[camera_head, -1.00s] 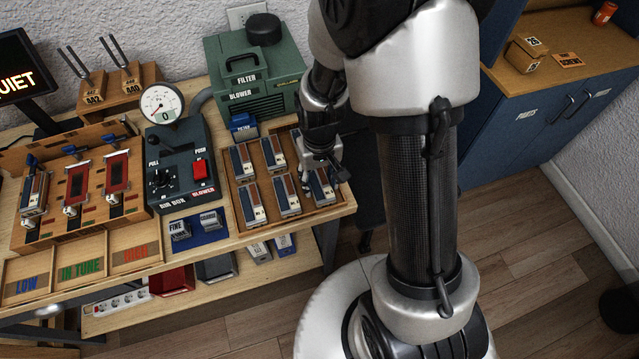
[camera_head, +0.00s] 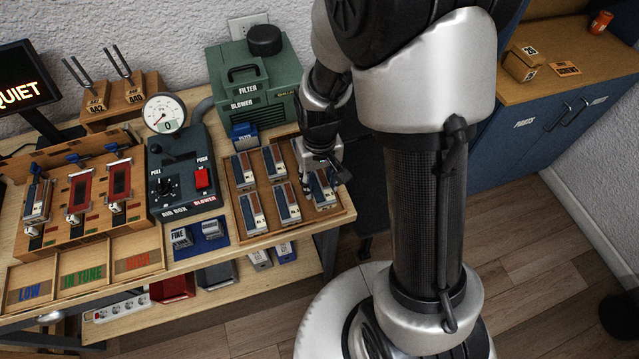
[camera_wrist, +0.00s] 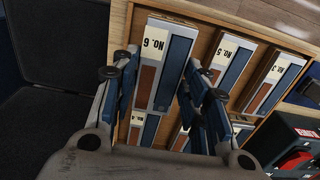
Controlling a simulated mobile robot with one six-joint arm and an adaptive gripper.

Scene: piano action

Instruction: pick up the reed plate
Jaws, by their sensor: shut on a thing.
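The reed plate marked No. 6 (camera_wrist: 166,65), with a cream label and brown and blue strips, lies in the wooden tray (camera_head: 262,232). In the head view the plate (camera_head: 321,198) is in the tray's front right spot, partly hidden by my gripper (camera_head: 326,180). In the wrist view my gripper (camera_wrist: 160,85) has one finger on each long side of the plate and is shut on it. The plate appears still within the tray; no clear gap beneath it can be seen.
Several other reed plates fill the tray, with No. 5 (camera_wrist: 225,70) close beside No. 6. The green blower box (camera_head: 255,85) stands behind the tray. The air box (camera_head: 180,185) is left of it. Open floor (camera_head: 530,270) lies right of the bench.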

